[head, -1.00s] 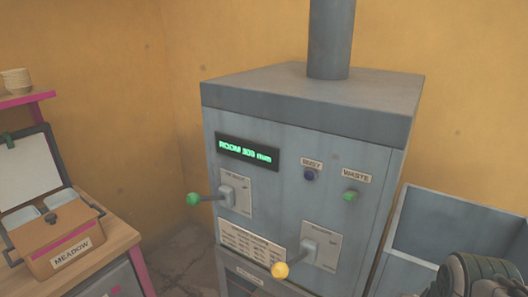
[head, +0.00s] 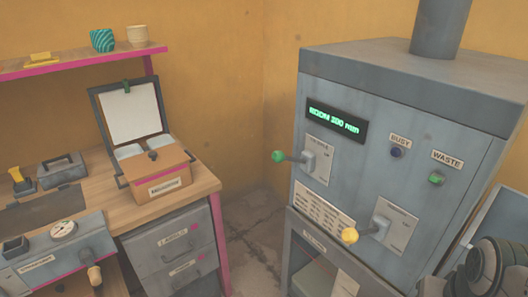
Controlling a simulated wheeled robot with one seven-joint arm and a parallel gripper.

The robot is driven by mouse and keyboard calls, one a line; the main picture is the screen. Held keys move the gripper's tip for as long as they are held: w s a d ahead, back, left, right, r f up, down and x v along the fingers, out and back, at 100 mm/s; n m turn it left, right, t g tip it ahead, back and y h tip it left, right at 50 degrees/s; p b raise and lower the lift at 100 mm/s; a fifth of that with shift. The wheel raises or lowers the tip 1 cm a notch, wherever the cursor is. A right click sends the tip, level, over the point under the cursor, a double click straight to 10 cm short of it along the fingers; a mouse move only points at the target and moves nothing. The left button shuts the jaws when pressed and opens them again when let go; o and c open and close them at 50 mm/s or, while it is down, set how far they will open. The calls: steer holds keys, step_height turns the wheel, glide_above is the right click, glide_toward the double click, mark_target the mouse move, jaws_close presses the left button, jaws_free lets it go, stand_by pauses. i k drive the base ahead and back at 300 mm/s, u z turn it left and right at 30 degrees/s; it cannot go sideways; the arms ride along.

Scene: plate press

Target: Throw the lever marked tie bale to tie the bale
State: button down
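The grey press (head: 395,115) stands at the right with two levers on its front. The upper lever has a green knob (head: 278,156) that sticks out to the left from its plate (head: 318,150). The lower lever has a yellow knob (head: 349,235) and points out to the lower left from its plate (head: 398,228). The small print on both plates is too blurred to tell which says tie bale. A dark ribbed part of my arm (head: 490,270) shows at the lower right corner. My gripper's fingers are not in view.
The press has a green-lit display (head: 336,121), a BUSY lamp (head: 397,152) and a green WASTE button (head: 436,178). A wooden desk (head: 200,187) with an open box (head: 160,178) and drawers stands at the left. Bare floor (head: 250,245) lies between desk and press.

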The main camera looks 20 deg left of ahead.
mark_target(278, 156)
steer(key=u, duration=1.25)
steer(key=k, duration=1.3)
steer(key=u, duration=0.85)
steer(key=i, duration=1.8)
steer(key=z, duration=0.85)
steer(key=i, duration=0.35)
steer(key=z, duration=0.45)
